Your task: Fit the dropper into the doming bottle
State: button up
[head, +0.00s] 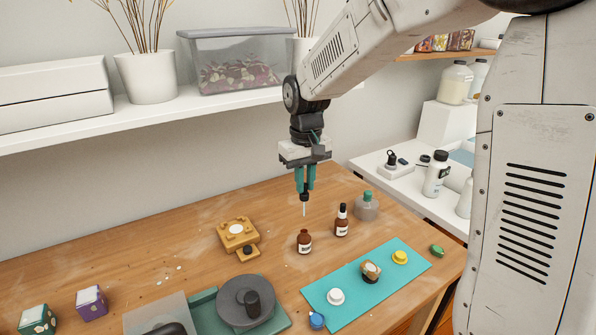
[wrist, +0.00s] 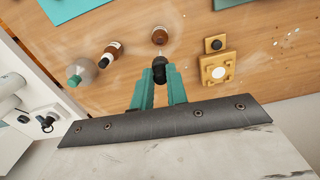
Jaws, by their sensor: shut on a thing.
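My gripper (head: 305,188) is shut on a dropper (head: 304,206), whose thin pale tube points straight down. In the wrist view the dropper's black bulb (wrist: 159,66) sits between the green fingertips. An open brown bottle (head: 304,243) with a white label stands upright on the table below the dropper, with a clear gap between the tube tip and its neck. In the wrist view this bottle (wrist: 159,36) appears just beyond the bulb. A second brown bottle (head: 341,220), with a dark cap, stands to its right. I cannot read either label well enough to tell which is the doming one.
A clear flask-like bottle with a green cap (head: 367,206) stands behind right. A wooden block (head: 238,233) lies left. A teal mat (head: 322,293) with small cups is in front. A grey round device (head: 246,300) stands front left.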

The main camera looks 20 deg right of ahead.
aim_at(305, 194)
jog(key=shift+d, duration=0.1)
dwell(0.3)
jog(key=shift+f, duration=1.9)
jog(key=shift+f, duration=0.15)
jog(key=shift+f, duration=0.7)
jog(key=shift+f, duration=0.1)
jog(key=shift+f, duration=1.4)
